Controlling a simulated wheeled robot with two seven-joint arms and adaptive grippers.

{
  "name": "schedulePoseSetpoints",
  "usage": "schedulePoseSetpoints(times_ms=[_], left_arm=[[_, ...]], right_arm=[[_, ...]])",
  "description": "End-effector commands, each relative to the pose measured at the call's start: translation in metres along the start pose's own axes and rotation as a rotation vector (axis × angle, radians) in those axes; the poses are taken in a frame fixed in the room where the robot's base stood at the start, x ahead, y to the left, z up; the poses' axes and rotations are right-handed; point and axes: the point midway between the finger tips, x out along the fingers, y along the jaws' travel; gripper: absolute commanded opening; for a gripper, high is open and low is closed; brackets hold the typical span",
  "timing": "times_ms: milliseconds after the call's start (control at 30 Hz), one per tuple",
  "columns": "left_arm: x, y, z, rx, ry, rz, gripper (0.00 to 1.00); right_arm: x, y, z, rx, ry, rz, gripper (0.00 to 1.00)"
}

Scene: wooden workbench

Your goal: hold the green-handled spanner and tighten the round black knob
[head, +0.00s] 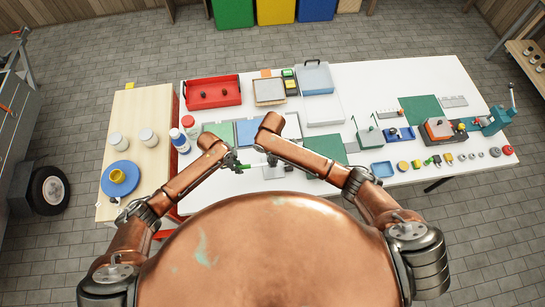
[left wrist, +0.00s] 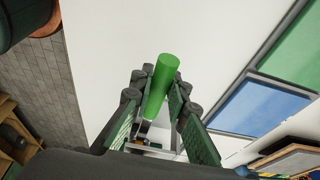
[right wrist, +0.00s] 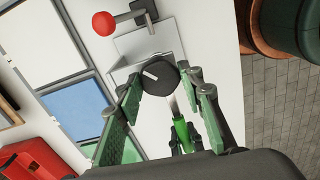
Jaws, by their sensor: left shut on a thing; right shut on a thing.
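The green-handled spanner (head: 244,167) is in my left gripper (head: 236,163), near the bench's front edge. In the left wrist view its green handle (left wrist: 160,85) stands between the two fingers, which are shut on it. In the right wrist view the handle (right wrist: 182,133) and part of its metal shaft show below the knob; its far end is hidden. The round black knob (right wrist: 160,76) with a white line sits on a pale grey fixture (right wrist: 150,42). My right gripper (head: 271,161) is shut on the knob, one finger at each side.
A lever with a red ball (right wrist: 103,23) sticks out beside the knob. Blue and green mats lie behind; a red tray (head: 188,97) stands further back. Several small parts lie along the right front edge.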

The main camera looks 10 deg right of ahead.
Motion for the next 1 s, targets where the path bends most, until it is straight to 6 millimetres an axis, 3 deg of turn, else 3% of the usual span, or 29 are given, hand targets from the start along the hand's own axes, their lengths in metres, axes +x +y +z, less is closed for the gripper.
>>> schedulePoseSetpoints(times_ms=[600, 1000], left_arm=[[0.0005, 0.0007, 0.0004, -0.002, 0.0, 0.001, 0.0], [0.0006, 0.0011, 0.0004, -0.001, -0.001, 0.002, 0.0]], right_arm=[[-0.0036, 0.0023, -0.0021, 0.542, 0.005, 0.005, 0.11], [-0.0047, 0.0037, -0.0018, 0.717, 0.007, 0.008, 0.1]])
